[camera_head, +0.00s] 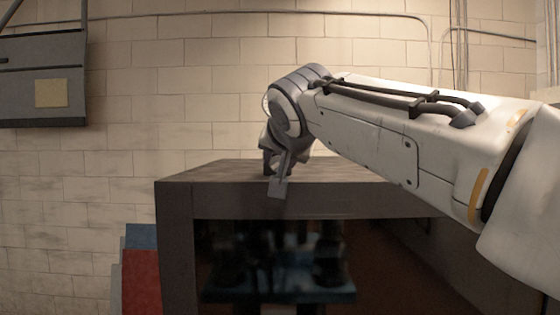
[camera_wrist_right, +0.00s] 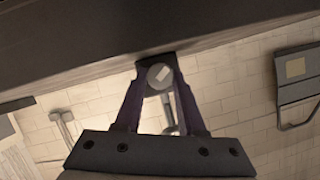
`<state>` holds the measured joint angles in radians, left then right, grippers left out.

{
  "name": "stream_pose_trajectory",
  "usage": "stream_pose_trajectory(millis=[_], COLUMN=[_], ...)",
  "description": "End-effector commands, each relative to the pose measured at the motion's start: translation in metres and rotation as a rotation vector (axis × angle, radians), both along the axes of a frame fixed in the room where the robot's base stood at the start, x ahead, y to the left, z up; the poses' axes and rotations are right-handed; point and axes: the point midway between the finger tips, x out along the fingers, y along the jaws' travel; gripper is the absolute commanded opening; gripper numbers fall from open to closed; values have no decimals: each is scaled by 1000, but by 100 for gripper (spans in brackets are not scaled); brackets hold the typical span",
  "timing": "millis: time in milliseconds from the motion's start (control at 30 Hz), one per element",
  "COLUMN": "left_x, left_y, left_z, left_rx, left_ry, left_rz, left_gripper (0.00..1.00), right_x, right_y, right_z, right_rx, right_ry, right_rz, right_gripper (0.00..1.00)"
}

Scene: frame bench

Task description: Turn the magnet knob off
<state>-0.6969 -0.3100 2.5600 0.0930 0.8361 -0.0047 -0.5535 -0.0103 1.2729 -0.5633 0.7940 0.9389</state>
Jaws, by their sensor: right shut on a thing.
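The magnet knob (camera_wrist_right: 160,76) shows in the right wrist view as a small round grey knob with a pale bar mark on its face. It sits at the edge of a dark surface. My right gripper (camera_wrist_right: 159,72) has its two fingers on either side of the knob and is shut on it. In the head view my right gripper (camera_head: 277,178) points down at the front edge of the dark bench frame (camera_head: 320,200). The knob is not clearly visible there, hidden by the gripper. My left gripper is not in view.
Under the bench top is a dark opening with a blurred bluish plate (camera_head: 280,292). A red and blue block (camera_head: 141,275) stands left of the bench. A grey wall cabinet (camera_head: 42,75) with a yellowish note hangs at the far left. Pipes run along the brick wall.

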Motion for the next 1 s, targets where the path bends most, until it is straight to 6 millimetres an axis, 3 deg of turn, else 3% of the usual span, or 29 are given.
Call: stream_pose_trajectory(millis=[267,1000], left_x=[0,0], left_y=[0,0], left_z=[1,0], left_rx=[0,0], left_ry=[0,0], left_rz=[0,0], left_gripper=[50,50], right_x=[0,0], right_y=[4,10], right_z=[1,0], right_rx=[-143,-777], right_ry=[-2,0], right_rz=[6,6], right_gripper=[0,0])
